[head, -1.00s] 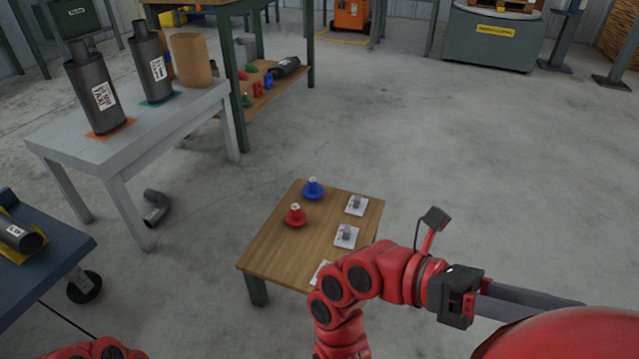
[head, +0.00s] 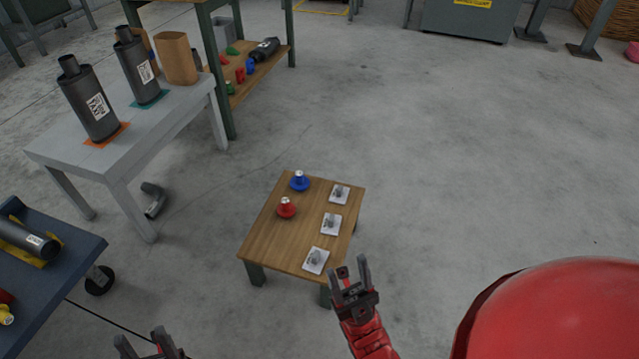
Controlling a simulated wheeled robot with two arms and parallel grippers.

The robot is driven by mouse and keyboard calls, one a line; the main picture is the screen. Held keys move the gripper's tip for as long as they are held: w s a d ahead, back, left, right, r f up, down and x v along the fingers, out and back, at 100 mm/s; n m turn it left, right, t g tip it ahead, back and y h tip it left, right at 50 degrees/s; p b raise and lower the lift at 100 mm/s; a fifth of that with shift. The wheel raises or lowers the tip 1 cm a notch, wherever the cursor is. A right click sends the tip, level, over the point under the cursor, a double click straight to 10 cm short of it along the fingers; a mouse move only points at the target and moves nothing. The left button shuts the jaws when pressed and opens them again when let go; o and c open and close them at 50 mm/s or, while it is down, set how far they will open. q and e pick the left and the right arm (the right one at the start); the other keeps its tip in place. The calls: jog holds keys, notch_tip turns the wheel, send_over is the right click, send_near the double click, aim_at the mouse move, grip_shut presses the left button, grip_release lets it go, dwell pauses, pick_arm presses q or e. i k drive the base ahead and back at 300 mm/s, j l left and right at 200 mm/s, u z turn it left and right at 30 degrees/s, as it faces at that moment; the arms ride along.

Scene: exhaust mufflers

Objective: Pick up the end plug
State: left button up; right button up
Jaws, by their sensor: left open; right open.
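A low wooden table (head: 268,238) stands in the middle of the head view. A blue cone-shaped plug (head: 300,182) with a pale top stands near its far edge. A similar red plug (head: 286,208) stands just nearer, on the left half. Which of these is the end plug, I cannot tell for sure. My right gripper (head: 350,273) is open and empty, beyond the table's near right corner in the picture, apart from both plugs. My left gripper (head: 140,340) is open at the bottom edge, left of the table; its lower part is cut off.
Three white cards, near (head: 316,261), middle (head: 332,223) and far (head: 340,194), bear small grey parts along the table's right side. A grey table (head: 150,135) holds upright mufflers (head: 90,103). A blue cart (head: 60,285) is at left.

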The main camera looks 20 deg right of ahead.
aim_at(300, 182)
jog(key=i+j+z, duration=0.2)
jog(key=z, duration=0.3)
jog(key=i+j+z, duration=0.25)
jog(key=z, duration=0.25)
